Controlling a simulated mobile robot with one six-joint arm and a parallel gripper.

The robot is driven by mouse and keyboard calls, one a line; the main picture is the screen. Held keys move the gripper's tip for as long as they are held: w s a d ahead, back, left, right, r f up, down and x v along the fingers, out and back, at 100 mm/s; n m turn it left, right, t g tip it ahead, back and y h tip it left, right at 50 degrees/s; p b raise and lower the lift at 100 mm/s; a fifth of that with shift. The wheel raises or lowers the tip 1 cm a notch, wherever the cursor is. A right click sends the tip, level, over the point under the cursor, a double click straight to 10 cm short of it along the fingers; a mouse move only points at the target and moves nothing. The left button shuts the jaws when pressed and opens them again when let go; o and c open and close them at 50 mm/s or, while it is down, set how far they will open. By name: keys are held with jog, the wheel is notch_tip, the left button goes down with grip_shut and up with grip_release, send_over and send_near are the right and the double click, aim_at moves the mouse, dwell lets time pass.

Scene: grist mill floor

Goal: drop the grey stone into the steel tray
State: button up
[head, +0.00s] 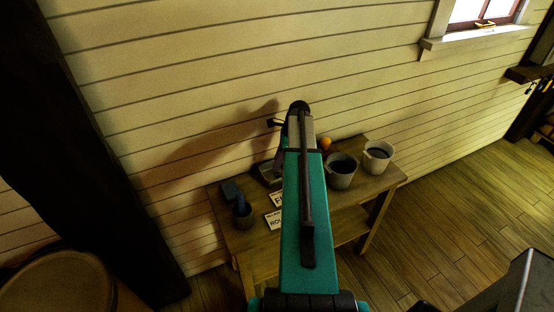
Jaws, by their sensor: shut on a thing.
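My arm rises through the middle of the head view and blocks the centre of the wooden table (345,215). My gripper is hidden behind it, so I cannot see its fingers or what is between them. I see no grey stone in this view. A dark, low, tray-like thing (267,174) shows partly at the back of the table, just left of my arm. It may be the steel tray, but its inside is not clear.
A blue-grey block (230,190), a dark cup (242,219) and two label cards (273,220), (275,200) are on the left. A plank wall stands behind.

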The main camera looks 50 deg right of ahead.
jog(key=shift+f+b, duration=1.05)
jog(key=shift+f, duration=0.8)
jog(key=o, duration=1.1)
jog(key=shift+r, duration=0.15)
jog(key=shift+b+v, duration=1.7)
jog(key=shift+v, duration=5.05)
